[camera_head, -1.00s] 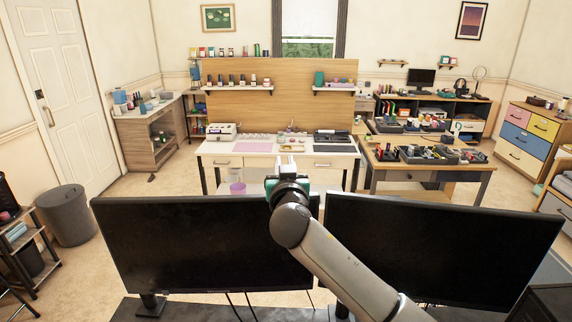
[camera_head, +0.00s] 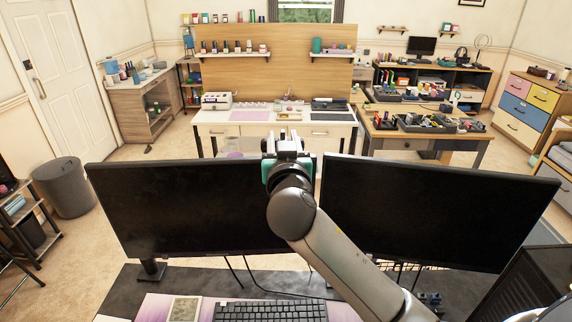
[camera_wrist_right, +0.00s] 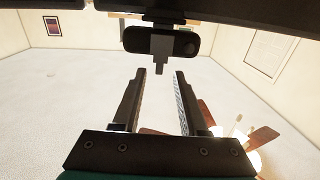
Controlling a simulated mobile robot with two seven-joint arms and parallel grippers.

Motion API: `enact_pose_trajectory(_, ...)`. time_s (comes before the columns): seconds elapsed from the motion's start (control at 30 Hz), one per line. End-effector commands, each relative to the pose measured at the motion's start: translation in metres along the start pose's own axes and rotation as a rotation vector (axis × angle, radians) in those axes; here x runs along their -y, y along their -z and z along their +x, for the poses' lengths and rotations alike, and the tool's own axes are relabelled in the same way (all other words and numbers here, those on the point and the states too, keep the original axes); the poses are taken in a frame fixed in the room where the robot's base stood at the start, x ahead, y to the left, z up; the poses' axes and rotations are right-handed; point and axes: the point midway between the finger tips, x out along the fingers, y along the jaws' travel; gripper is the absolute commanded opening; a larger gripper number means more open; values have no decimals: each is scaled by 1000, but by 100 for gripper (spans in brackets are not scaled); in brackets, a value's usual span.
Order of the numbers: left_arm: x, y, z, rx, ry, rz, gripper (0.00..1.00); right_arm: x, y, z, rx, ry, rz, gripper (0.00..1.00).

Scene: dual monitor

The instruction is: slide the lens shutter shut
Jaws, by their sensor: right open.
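In the right wrist view a black webcam (camera_wrist_right: 160,40) hangs at the top, below a dark edge. Its round lens (camera_wrist_right: 188,47) faces me on the right part of its body. A small grey tab (camera_wrist_right: 160,64) sticks down from its middle. My right gripper (camera_wrist_right: 160,88) is open and empty, its two dark fingers pointing toward the webcam, with the tab in line with the gap between them; I see no contact. In the head view my right gripper (camera_head: 284,145) is above the gap between two monitors, and I cannot make out the webcam there. My left gripper is not in view.
The left monitor (camera_head: 185,215) and right monitor (camera_head: 425,215) stand close on both sides of my right arm. A keyboard (camera_head: 270,311) and cables lie on the dark desk (camera_head: 195,278) below. A white worktable (camera_head: 275,118) stands farther back.

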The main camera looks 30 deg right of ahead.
Motion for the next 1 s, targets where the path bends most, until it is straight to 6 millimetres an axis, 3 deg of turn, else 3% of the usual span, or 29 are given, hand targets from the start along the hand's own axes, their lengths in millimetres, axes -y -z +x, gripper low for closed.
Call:
enact_pose_trajectory(0.3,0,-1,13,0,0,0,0,0,-2,-56,1,1,3,42)
enact_pose_trajectory(0.5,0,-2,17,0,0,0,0,0,-1,-78,1,0,2,42)
enact_pose_trajectory(1.0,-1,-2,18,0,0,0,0,0,0,-85,0,-1,0,42)
